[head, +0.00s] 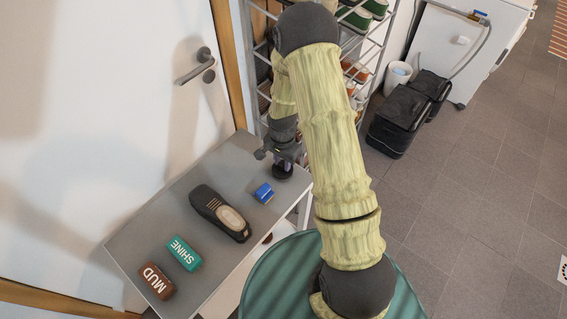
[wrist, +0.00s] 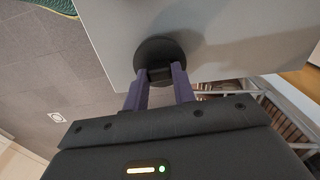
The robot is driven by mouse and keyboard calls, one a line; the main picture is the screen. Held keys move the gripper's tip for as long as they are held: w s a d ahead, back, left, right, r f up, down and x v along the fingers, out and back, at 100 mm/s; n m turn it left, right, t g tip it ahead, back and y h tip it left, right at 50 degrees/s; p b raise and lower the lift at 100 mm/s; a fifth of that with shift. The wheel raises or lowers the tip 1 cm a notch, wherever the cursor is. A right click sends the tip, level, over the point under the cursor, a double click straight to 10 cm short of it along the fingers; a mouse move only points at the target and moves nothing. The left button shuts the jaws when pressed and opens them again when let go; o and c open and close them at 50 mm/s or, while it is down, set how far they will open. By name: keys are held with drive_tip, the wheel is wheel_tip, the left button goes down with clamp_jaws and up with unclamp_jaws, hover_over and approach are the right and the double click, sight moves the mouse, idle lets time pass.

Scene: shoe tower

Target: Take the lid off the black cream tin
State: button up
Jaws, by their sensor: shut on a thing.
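The black cream tin (head: 282,173) is a small dark round shape at the far right end of the grey bench top, directly below my gripper (head: 284,158). In the wrist view its round black lid (wrist: 160,48) shows in front of my gripper (wrist: 160,76). The two purple fingers are shut on a small dark block-like grip of the lid. The lid hides whatever is under it, so I cannot tell whether it sits on the tin or is apart from it.
The grey bench (head: 150,210) also bears a blue item (head: 264,193), a dark shoe brush (head: 220,213), a green SHINE block (head: 185,253) and a brown MUD block (head: 156,281). A shoe rack (head: 378,50) stands close behind the tin. A white door (head: 110,90) borders the bench.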

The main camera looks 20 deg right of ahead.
sight(282, 164)
wheel_tip(282, 164, up, 10)
idle(0.5)
drive_tip(key=shift+f, duration=0.1)
